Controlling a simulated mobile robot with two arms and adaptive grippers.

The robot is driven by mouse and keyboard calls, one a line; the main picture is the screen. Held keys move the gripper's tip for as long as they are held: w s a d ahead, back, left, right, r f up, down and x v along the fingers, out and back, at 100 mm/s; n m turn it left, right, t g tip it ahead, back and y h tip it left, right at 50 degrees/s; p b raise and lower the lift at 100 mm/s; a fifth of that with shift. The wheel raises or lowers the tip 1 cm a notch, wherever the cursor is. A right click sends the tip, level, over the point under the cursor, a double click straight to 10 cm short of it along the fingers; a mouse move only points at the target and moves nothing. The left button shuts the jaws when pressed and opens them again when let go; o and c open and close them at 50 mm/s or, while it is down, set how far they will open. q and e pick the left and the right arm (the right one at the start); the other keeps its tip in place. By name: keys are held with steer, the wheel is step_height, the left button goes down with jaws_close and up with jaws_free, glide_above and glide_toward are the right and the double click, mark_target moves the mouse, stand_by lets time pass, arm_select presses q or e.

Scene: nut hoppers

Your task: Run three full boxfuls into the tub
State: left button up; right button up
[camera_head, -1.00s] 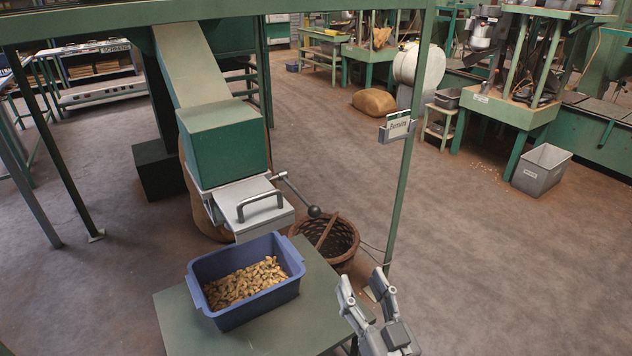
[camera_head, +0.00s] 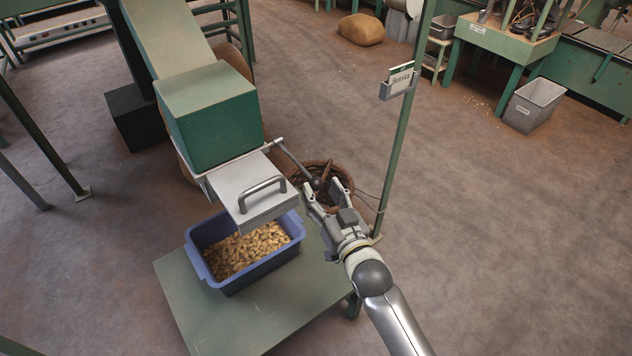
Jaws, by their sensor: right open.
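The blue tub (camera_head: 262,275) stands on the green table under the hopper's outlet and has nuts (camera_head: 244,252) inside. The grey metal box (camera_head: 248,188) with a bar handle (camera_head: 262,192) sits below the green hopper (camera_head: 210,115), over the tub's back part. A lever with a dark ball knob (camera_head: 316,183) sticks out at the box's right. My right gripper (camera_head: 322,186) is open beside the knob, its fingers on either side of or just near it; I cannot tell whether they touch. My left gripper is out of view.
The green table (camera_head: 225,318) has bare room in front of the tub. A wicker basket (camera_head: 340,172) stands on the floor behind my right gripper. A green post (camera_head: 403,140) with a sign holder (camera_head: 398,83) rises at the right.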

mark_target(319, 189)
steer(key=shift+x, duration=1.8)
steer(key=shift+c, duration=0.4)
jaws_close()
